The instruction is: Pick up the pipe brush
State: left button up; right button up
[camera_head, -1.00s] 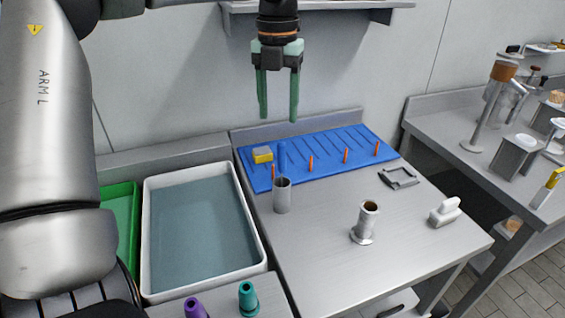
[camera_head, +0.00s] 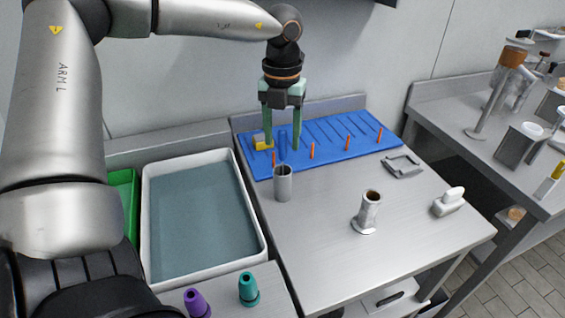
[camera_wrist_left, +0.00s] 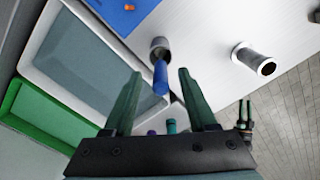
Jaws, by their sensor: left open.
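The pipe brush shows as a blue upright handle (camera_head: 283,143) rising from a grey metal cup (camera_head: 283,184) on the steel bench; any bristles are hidden inside. In the left wrist view the blue handle (camera_wrist_left: 161,78) points up toward the camera from the cup (camera_wrist_left: 159,46). My left gripper (camera_head: 281,146) has green fingers pointing down, open and empty. The handle shows between its fingers in both views; I see no contact. A small dark, green-pronged thing at the right of the left wrist view looks like my right gripper (camera_wrist_left: 245,103), too small to read.
A blue ridged mat (camera_head: 345,137) with orange pegs and a yellow block (camera_head: 261,143) lies behind the cup. A white basin (camera_head: 256,235) is left. A metal cylinder (camera_head: 368,210), a white-handled block (camera_head: 449,202) and a grey frame (camera_head: 403,167) stand right. The bench front is clear.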

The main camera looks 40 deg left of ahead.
aim_at(282, 165)
pick_arm(q)
jog(key=shift+f, duration=1.25)
grip_shut()
